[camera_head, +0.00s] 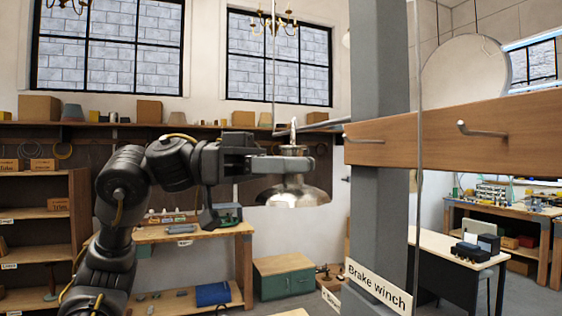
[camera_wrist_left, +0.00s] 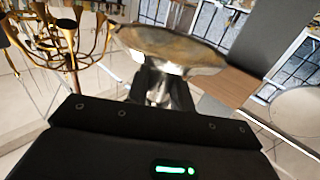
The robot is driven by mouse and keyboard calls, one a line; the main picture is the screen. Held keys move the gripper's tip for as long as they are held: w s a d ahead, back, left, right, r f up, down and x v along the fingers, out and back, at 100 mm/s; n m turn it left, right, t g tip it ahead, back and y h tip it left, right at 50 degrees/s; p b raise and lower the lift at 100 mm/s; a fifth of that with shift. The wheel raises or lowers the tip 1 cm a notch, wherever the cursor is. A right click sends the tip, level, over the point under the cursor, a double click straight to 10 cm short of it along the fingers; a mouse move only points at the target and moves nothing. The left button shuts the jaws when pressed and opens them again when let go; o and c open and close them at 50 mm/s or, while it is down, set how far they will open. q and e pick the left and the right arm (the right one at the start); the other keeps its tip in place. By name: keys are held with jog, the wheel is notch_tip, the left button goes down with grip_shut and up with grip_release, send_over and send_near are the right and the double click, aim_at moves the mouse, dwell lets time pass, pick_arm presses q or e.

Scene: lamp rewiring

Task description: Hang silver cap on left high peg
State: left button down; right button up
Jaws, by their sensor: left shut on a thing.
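The silver cap (camera_head: 293,193), a shiny dome with a wide rim, hangs in my left gripper (camera_head: 292,165), which is shut on its upper part. A hook-like loop (camera_head: 294,130) rises above the fingers. In the left wrist view the cap (camera_wrist_left: 172,50) is seen as a tilted, brownish-reflecting disc beyond the fingers (camera_wrist_left: 160,90). A wooden board (camera_head: 430,138) carries a left peg (camera_head: 362,140) and a right peg (camera_head: 480,131). The cap is left of the board, apart from the left peg in the picture. My right gripper is not in view.
A grey post (camera_head: 379,75) stands behind the board, with a "Brake winch" sign (camera_head: 378,289) low on it. A thin vertical cable (camera_head: 418,200) runs in front of the board. A workbench (camera_head: 190,233) and shelves (camera_head: 35,215) stand farther back.

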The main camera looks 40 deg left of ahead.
pick_arm(q)
jog(key=shift+w+d, duration=0.2)
jog(key=shift+w, duration=0.15)
jog(key=shift+w+d+r, duration=0.1)
jog(key=shift+w+d, duration=0.05)
jog(key=shift+d, duration=0.15)
jog(key=shift+w+d+p, duration=0.3)
jog(key=shift+w+p, duration=0.1)
jog(key=shift+w, duration=0.3)
jog(key=w+d+p, duration=0.2)
jog(key=w+d, duration=0.1)
jog(key=w, duration=0.3)
jog(key=shift+d+f, duration=0.2)
jog(key=shift+d, duration=0.1)
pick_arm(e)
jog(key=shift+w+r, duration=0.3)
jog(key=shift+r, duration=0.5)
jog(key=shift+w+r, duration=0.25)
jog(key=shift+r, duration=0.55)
pick_arm(q)
jog(key=shift+w, duration=0.1)
jog(key=shift+a, duration=0.15)
jog(key=shift+f, duration=0.25)
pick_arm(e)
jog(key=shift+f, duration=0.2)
